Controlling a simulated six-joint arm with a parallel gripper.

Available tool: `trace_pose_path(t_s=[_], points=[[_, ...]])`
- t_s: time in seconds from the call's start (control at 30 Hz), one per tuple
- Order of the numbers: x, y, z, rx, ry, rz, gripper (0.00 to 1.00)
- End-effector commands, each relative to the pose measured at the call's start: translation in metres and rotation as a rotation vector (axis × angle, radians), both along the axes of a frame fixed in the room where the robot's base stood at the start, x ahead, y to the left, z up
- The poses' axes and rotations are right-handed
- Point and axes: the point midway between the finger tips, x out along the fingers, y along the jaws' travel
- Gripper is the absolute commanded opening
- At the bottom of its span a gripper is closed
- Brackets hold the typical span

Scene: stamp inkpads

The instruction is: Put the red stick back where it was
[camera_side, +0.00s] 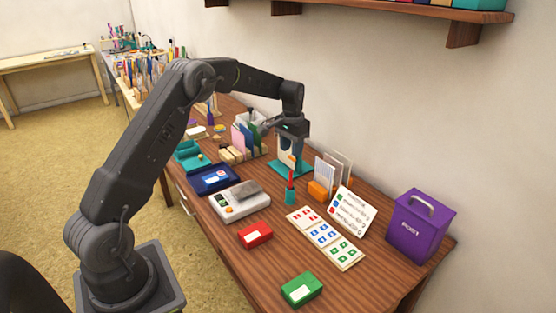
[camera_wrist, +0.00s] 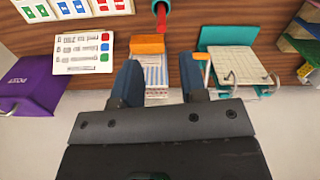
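A thin red stick (camera_side: 290,180) stands upright in a small teal cup (camera_side: 290,197) near the middle of the table. In the wrist view the red stick (camera_wrist: 161,17) shows at the top edge, beyond my fingertips. My gripper (camera_side: 296,142) is above and behind the cup, by the teal stand, apart from the stick. In the wrist view my gripper (camera_wrist: 160,70) has its two fingers spread with a wide gap and nothing held between them. The lower part of the stick is hidden inside the cup.
An orange holder (camera_side: 318,190) with striped cards and a teal stand (camera_side: 283,168) are close to my gripper. A sign card (camera_side: 351,212), stamp sheets (camera_side: 325,238), a red inkpad (camera_side: 255,235), a green inkpad (camera_side: 301,290), a scale (camera_side: 240,207) and a purple box (camera_side: 420,228) surround the cup.

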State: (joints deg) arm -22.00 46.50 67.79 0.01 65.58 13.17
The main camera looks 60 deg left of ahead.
Motion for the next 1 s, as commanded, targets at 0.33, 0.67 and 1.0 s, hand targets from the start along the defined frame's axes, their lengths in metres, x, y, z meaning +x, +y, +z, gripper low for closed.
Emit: trace_pose_path(t_s=[0.33, 0.67, 1.0], points=[[-0.059, -0.079, 0.112, 0.041, -0.132, -0.046, 0.39], [-0.182, -0.161, 0.178, 0.059, -0.300, -0.098, 0.39], [-0.303, -0.205, 0.164, 0.045, -0.451, -0.141, 0.39]])
